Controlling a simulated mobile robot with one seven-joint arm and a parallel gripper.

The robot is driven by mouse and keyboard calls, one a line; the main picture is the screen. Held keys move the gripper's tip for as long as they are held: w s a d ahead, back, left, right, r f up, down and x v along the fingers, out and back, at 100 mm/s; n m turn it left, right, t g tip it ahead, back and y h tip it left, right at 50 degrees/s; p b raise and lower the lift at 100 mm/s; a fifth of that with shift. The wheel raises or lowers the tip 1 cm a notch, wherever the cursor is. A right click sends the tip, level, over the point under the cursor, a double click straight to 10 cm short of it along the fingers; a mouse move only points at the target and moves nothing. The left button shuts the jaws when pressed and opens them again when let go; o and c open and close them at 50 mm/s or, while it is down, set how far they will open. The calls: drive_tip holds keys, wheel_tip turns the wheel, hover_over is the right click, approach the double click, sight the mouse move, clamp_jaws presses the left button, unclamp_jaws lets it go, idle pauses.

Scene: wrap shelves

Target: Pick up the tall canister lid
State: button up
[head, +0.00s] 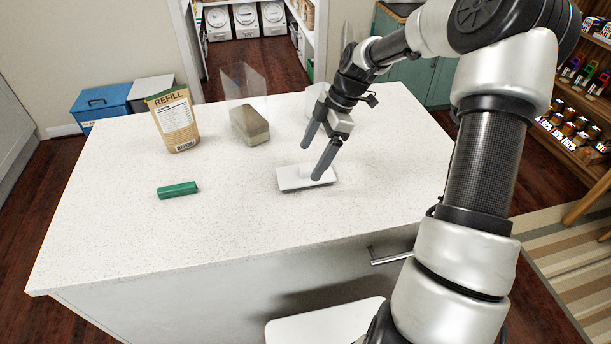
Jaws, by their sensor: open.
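A white, flat, rectangular lid (292,183) lies on the counter near its middle. A raised white part on its top shows between my fingers. My gripper (311,163) is open and points down at the lid, one finger on the far side and one on the near side of the raised part. The near fingertip covers part of the lid; I cannot tell whether it touches. A tall clear canister (245,88) with brown contents at its bottom stands open behind and left of the lid.
The speckled white counter (120,235) has free room at the front and left. A brown refill pouch (175,120) stands at the back left. A green bar-shaped object (178,190) lies in front of it. A pale, partly hidden object (315,98) stands behind my gripper.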

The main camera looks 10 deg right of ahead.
sight(306, 166)
drive_tip(key=shift+x, duration=2.65)
drive_tip(key=shift+w, duration=0.1)
drive_tip(key=c, duration=1.2)
